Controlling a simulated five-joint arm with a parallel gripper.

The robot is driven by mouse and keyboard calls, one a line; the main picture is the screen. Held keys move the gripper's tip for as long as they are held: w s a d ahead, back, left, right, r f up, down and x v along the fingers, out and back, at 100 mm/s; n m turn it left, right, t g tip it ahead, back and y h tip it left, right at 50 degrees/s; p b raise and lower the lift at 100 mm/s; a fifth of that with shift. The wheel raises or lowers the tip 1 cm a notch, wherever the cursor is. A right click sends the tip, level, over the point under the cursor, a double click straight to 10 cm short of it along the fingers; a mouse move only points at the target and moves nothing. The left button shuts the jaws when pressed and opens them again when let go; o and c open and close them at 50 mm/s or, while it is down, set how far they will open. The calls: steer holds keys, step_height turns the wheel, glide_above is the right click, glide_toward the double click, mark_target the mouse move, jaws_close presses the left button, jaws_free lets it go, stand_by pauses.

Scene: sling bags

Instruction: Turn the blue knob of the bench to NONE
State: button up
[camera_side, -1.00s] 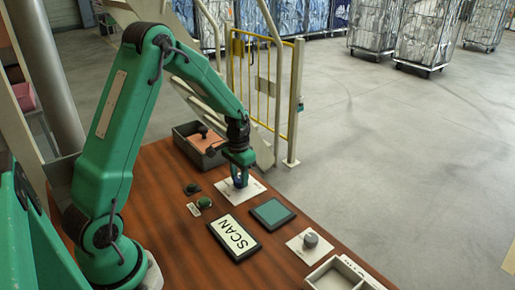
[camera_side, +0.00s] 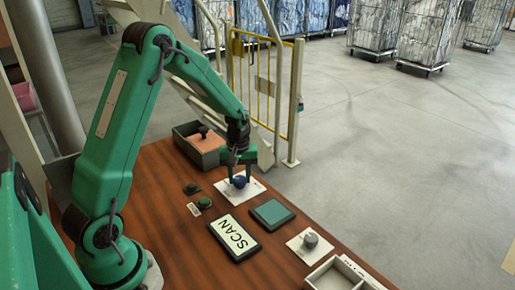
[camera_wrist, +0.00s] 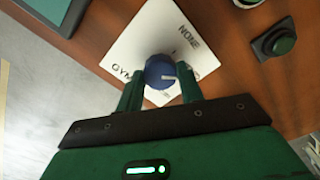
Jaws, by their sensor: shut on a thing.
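The blue knob (camera_side: 239,182) stands on a white plate (camera_side: 228,192) near the far edge of the bench (camera_side: 172,228). In the wrist view the knob (camera_wrist: 159,72) has a white pointer mark facing right, towards a label partly hidden by a finger. NONE is printed at the plate's upper right and a word starting GYM at its left. My gripper (camera_side: 239,173) is over the knob, with one finger on each side. In the wrist view my gripper (camera_wrist: 161,88) is shut on the knob.
Green buttons (camera_side: 204,202) are to the left. A grey box (camera_side: 213,155) stands behind, and a white tray (camera_side: 335,278) is at the front.

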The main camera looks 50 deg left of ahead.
mark_target(240, 179)
steer(key=n, duration=0.4)
steer(key=shift+n, duration=0.3)
steer(key=n, duration=0.4)
steer(key=shift+n, duration=0.4)
steer(key=o, duration=1)
steer(key=shift+r, duration=3.95)
